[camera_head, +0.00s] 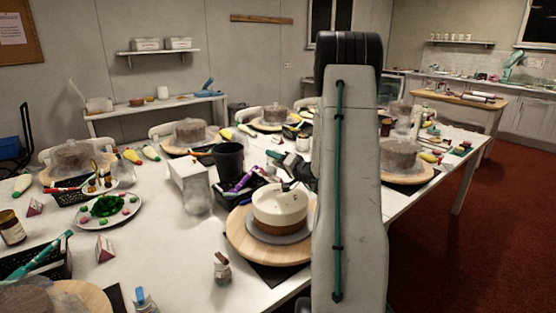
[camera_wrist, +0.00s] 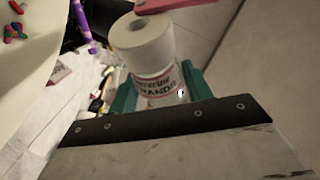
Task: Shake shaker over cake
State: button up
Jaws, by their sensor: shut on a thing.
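The cake (camera_head: 281,205), with a white top and a brown lower band, sits on a round wooden turntable (camera_head: 243,244) in the head view. My gripper (camera_head: 290,162) is just behind and above the cake, partly hidden by my arm. In the wrist view, my gripper (camera_wrist: 155,88) is shut with its teal fingers on either side of the shaker (camera_wrist: 152,60), a white cylinder with a printed label and a hole in its end. The shaker is tilted. In the head view I cannot make it out clearly.
A black basket (camera_head: 232,201) with a purple tube, a dark cup (camera_head: 229,160) and a white box (camera_head: 190,180) stand behind and left of the cake. Bare tabletop (camera_head: 170,245) lies left of the turntable.

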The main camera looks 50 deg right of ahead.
jog(key=shift+a+r+n, duration=0.15)
jog(key=shift+r+n, duration=0.1)
jog(key=shift+n, duration=0.15)
jog(key=shift+w+d+r, duration=0.1)
jog(key=shift+d+r, duration=0.15)
jog(key=shift+d, duration=0.1)
jog(key=shift+a+f, duration=0.25)
jog(key=shift+a, duration=0.1)
jog(key=shift+s+a+r+n+t, duration=0.15)
jog(key=shift+s+r+n+t, duration=0.05)
jog(key=shift+n+t, duration=0.25)
jog(key=shift+d+r, duration=0.2)
jog(key=shift+a+f, duration=0.25)
jog(key=shift+r+n, duration=0.15)
jog(key=shift+n, duration=0.2)
